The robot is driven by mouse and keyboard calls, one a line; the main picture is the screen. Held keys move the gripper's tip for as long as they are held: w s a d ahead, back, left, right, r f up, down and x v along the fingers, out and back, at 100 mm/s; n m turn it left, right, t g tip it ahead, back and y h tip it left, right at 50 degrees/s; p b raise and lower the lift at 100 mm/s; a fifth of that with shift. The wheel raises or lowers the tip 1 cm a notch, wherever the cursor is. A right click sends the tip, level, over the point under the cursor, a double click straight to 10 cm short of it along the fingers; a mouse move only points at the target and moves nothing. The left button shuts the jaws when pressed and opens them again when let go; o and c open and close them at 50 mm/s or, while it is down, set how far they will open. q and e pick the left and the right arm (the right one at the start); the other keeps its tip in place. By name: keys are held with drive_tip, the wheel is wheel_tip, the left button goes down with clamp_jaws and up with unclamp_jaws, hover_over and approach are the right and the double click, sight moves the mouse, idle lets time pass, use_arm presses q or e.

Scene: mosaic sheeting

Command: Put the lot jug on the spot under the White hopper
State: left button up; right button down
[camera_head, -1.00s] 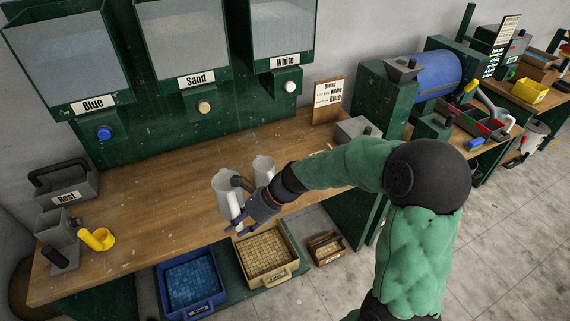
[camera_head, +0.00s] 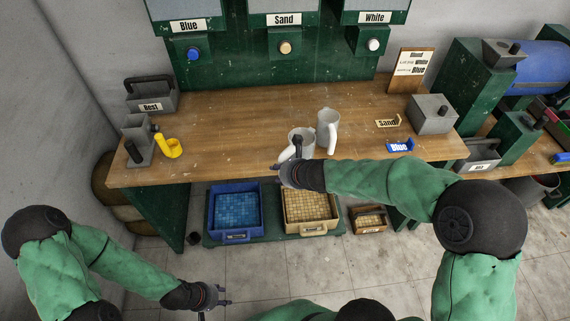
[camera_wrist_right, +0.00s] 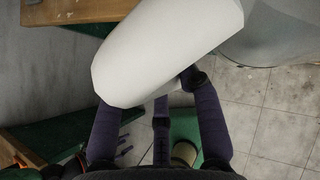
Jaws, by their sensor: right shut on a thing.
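Two white jugs stand close together on the wooden bench, the front jug (camera_head: 301,140) and the back jug (camera_head: 328,122); I cannot tell by a label which is the lot jug. My right gripper (camera_head: 296,163) is shut on the front jug's handle, a thick white bar (camera_wrist_right: 165,50) between its fingers in the right wrist view. I cannot tell whether this jug touches the bench. The White hopper (camera_head: 375,17) hangs at the back right, with its white knob (camera_head: 374,44) above the bench. My left gripper (camera_head: 217,298) is open and empty, low over the floor.
The Blue (camera_head: 188,25) and Sand (camera_head: 284,19) hoppers hang left of White. A recipe board (camera_head: 406,70), grey box (camera_head: 433,114), Sand tag (camera_head: 387,123) and Blue tag (camera_head: 400,146) are at right. The bench below the hoppers is clear.

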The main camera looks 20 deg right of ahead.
drive_tip(key=shift+a+f+m+h, duration=0.2)
drive_tip(key=shift+f+m+h, duration=0.15)
drive_tip(key=shift+f+m, duration=0.15)
drive_tip(key=shift+a+f+m+h, duration=0.15)
drive_tip(key=shift+f+m+h, duration=0.2)
drive_tip(key=shift+f+m, duration=0.1)
drive_tip(key=shift+f+m+h, duration=0.35)
drive_tip(key=shift+m+h, duration=0.15)
drive_tip(key=shift+m, duration=0.05)
drive_tip(key=shift+w, duration=0.15)
drive_tip(key=shift+w+a, duration=0.2)
drive_tip(key=shift+a, duration=0.2)
